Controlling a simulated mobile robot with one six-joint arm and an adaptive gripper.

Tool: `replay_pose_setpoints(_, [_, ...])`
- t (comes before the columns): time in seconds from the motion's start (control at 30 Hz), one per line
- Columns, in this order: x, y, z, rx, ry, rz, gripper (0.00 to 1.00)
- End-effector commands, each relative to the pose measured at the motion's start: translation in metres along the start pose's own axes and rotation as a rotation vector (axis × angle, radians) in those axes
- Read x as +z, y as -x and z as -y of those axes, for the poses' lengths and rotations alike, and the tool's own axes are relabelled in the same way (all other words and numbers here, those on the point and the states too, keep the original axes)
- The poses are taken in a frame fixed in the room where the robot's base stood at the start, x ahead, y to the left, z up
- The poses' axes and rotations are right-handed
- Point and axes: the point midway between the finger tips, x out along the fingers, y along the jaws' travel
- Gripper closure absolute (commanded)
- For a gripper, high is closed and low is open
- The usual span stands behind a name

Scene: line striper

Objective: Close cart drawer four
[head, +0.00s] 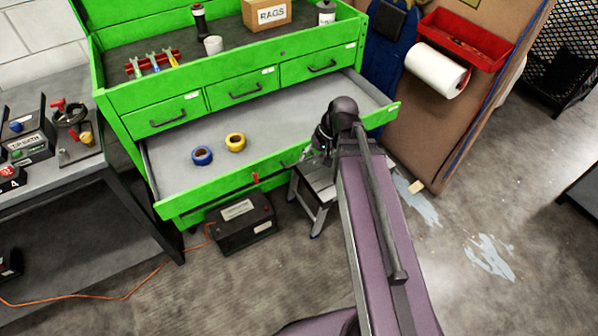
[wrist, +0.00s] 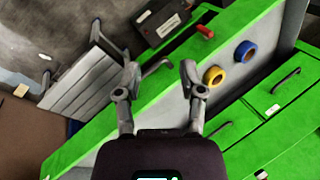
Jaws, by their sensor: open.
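A wide drawer (head: 210,196) of the green cart stands pulled out below a row of three small shut drawers. Its grey-lined inside holds a blue tape roll (head: 202,155) and a yellow tape roll (head: 235,142). My gripper (head: 318,150) is at the right part of the drawer's front; my arm hides part of that front. In the wrist view my gripper (wrist: 160,76) is open and empty, its two fingers spread over the green drawer front (wrist: 88,124). A dark bar handle (wrist: 154,67) shows between the fingertips; I cannot tell if they touch it.
A red tag or key (head: 255,177) sticks out of the drawer front. Below stand a black box (head: 245,228) with an orange cord and a grey step stool (head: 318,190). A grey bench (head: 60,175) is at left. The floor in front is clear.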

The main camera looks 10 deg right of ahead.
Motion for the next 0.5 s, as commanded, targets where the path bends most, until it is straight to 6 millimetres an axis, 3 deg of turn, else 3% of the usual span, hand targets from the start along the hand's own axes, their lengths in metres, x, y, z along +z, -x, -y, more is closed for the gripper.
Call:
replay_pose_setpoints(0.03, [-0.005,-0.016,-0.009,-0.032,-0.015,-0.003,0.49])
replay_pose_setpoints(0.5, [-0.035,-0.063,-0.042,-0.354,-0.132,-0.039,0.49])
